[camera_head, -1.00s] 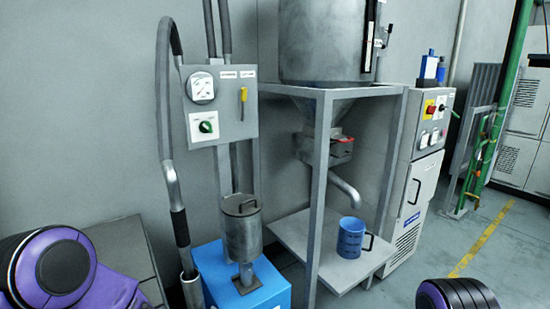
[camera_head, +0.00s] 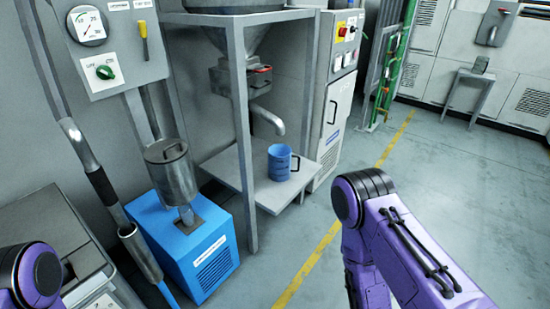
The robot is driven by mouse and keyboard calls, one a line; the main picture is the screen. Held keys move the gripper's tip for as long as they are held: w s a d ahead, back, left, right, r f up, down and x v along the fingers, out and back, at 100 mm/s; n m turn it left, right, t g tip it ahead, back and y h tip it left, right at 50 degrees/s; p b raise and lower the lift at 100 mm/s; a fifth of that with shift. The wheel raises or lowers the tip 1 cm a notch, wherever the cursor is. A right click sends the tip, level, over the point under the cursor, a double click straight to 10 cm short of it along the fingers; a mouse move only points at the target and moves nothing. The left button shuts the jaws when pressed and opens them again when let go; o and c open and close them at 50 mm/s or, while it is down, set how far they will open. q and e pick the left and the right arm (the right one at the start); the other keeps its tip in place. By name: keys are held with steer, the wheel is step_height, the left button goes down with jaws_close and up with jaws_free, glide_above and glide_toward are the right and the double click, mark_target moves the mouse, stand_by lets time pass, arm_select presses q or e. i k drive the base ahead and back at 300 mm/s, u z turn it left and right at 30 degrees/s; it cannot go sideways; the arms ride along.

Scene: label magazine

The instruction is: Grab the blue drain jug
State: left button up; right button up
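The blue drain jug (camera_head: 279,163) stands upright on a grey shelf (camera_head: 262,192) under the metal spout of a hopper. Its dark handle points to the right. My purple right arm is in the lower right of the head view, in front of and to the right of the jug and apart from it. My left arm shows only at the lower left edge. Neither gripper is in the picture.
A grey frame post (camera_head: 246,150) stands just left of the jug. A blue unit with a metal canister (camera_head: 171,172) is further left. A white cabinet (camera_head: 333,115) stands behind right. Open floor (camera_head: 420,165) lies to the right.

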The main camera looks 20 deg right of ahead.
mark_target(280, 156)
steer(key=z, duration=0.45)
steer(key=k, duration=0.5)
steer(key=z, duration=1.2)
steer(key=i, duration=0.8)
steer(key=z, duration=0.4)
steer(key=i, duration=2)
steer(key=u, duration=0.45)
steer(key=i, duration=0.95)
steer(key=u, duration=1.55)
steer(key=i, duration=0.85)
steer(key=u, duration=0.75)
